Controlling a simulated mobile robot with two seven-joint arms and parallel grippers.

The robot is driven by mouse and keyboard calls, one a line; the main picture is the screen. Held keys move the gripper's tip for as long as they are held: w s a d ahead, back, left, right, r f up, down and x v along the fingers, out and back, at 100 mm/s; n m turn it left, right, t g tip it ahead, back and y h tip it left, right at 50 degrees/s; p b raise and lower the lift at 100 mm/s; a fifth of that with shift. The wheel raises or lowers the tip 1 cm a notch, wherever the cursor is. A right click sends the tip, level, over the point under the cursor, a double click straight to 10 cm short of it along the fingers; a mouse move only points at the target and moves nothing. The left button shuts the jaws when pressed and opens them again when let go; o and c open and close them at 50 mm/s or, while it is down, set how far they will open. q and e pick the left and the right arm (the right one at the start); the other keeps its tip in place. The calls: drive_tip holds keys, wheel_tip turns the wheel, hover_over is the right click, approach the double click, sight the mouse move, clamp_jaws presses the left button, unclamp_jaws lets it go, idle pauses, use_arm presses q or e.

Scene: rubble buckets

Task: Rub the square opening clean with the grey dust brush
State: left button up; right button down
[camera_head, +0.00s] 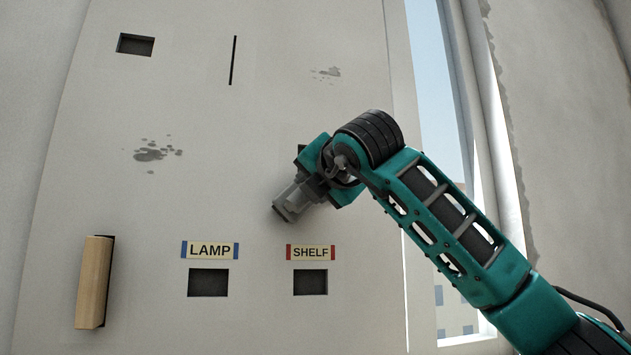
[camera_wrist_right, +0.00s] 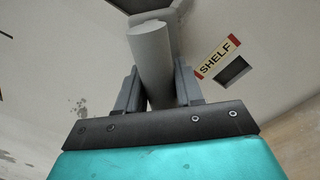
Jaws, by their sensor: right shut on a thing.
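My right gripper (camera_head: 308,188) is raised in front of the light panel, above the SHELF label. It is shut on the grey dust brush (camera_wrist_right: 150,62), whose round handle stands between the two fingers in the right wrist view (camera_wrist_right: 157,85). The brush's paler far end lies over a dark patch (camera_wrist_right: 128,5) at the top edge of that view. In the head view a small dark edge (camera_head: 301,149) shows behind my gripper; it may be the square opening, mostly hidden. I cannot tell whether the brush touches the panel. My left gripper is not in view.
Labelled dark openings, LAMP (camera_head: 208,283) and SHELF (camera_head: 310,283), sit low on the panel. A wide opening (camera_head: 135,44) and a thin slot (camera_head: 233,60) are higher. Grey smudges (camera_head: 150,154) mark the panel. A wooden block (camera_head: 94,283) sticks out at lower left.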

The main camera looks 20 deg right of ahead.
drive_tip(key=shift+w+r, duration=0.1)
drive_tip(key=shift+w, duration=0.35)
